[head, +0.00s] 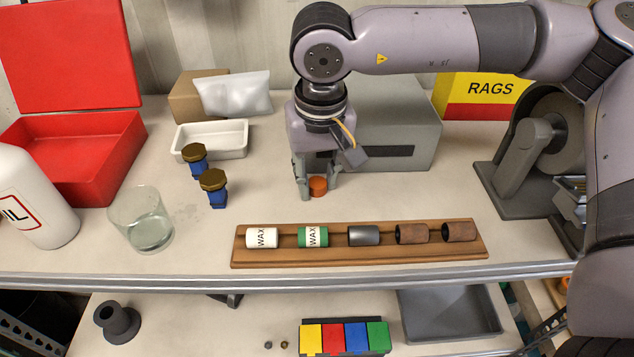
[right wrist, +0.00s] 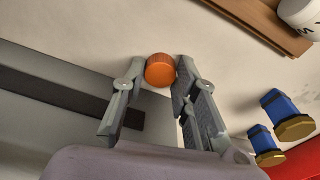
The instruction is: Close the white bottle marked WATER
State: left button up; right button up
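No bottle marked WATER shows in either view. A white bottle (head: 38,185) at the left edge has a red-framed label, partly cut off, whose visible letters end in "IL". A small ribbed orange cap (head: 318,186) is low over or on the bench, in front of the grey box. My right gripper (head: 317,188) points down with a finger on each side of the cap. In the right wrist view the orange cap (right wrist: 160,70) fills the gap between the fingertips, which appear to touch it. My left gripper is out of view.
A wooden rack (head: 365,260) with several small cylinders lies in front. A glass beaker (head: 142,220), two blue bolts with brass heads (head: 214,187), a white tray (head: 200,150) and an open red box (head: 75,160) stand left. A grey box (head: 400,120) is behind.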

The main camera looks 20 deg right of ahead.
aim_at(317, 183)
jog(key=shift+c, duration=0.9)
jog(key=shift+r, duration=0.5)
pick_arm(q)
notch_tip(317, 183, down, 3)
jog(key=b, duration=0.3)
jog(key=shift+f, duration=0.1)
pick_arm(e)
notch_tip(317, 183, up, 19)
jog(key=shift+r, duration=0.1)
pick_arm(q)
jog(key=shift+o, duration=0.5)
